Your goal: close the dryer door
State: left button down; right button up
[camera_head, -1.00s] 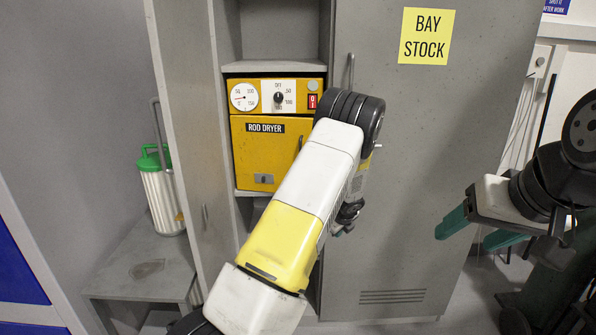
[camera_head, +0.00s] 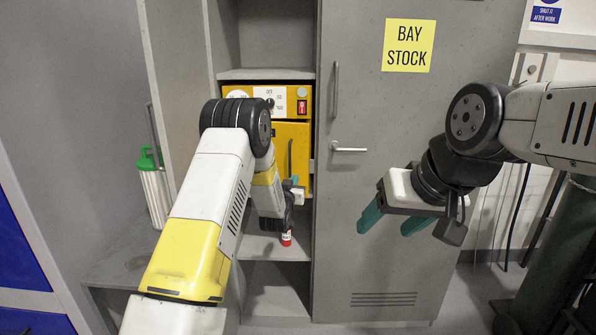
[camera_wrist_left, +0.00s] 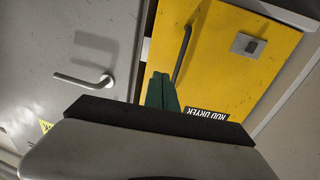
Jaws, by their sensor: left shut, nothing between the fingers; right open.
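The yellow rod dryer (camera_head: 268,96) sits in the grey cabinet, below an upper compartment. Its yellow door (camera_head: 301,138) has a dark vertical handle and is partly hidden by my left arm. A dark line runs along the door's top edge; I cannot tell whether the door is fully shut. My left gripper (camera_head: 297,188) is shut and empty, low in front of the door's handle side. In the left wrist view its green fingers (camera_wrist_left: 161,92) overlap the door (camera_wrist_left: 225,60) near the handle (camera_wrist_left: 182,52); contact is unclear. My right gripper (camera_head: 392,219) is open and empty, before the grey door.
The grey bay stock door (camera_head: 375,250) with a lever handle (camera_head: 348,149) stands right of the dryer. A small red-and-white item (camera_head: 286,239) is on the shelf below. A green-topped canister (camera_head: 154,190) stands at left on a low grey bench (camera_head: 120,262).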

aim_at(301, 166)
pick_arm(q)
jog(key=w, duration=0.3)
jog(key=w+d, duration=0.1)
jog(key=w, duration=0.2)
jog(key=w+d, duration=0.1)
jog(key=w, duration=0.2)
jog(key=shift+w+f, duration=0.1)
jog(key=shift+w, duration=0.5)
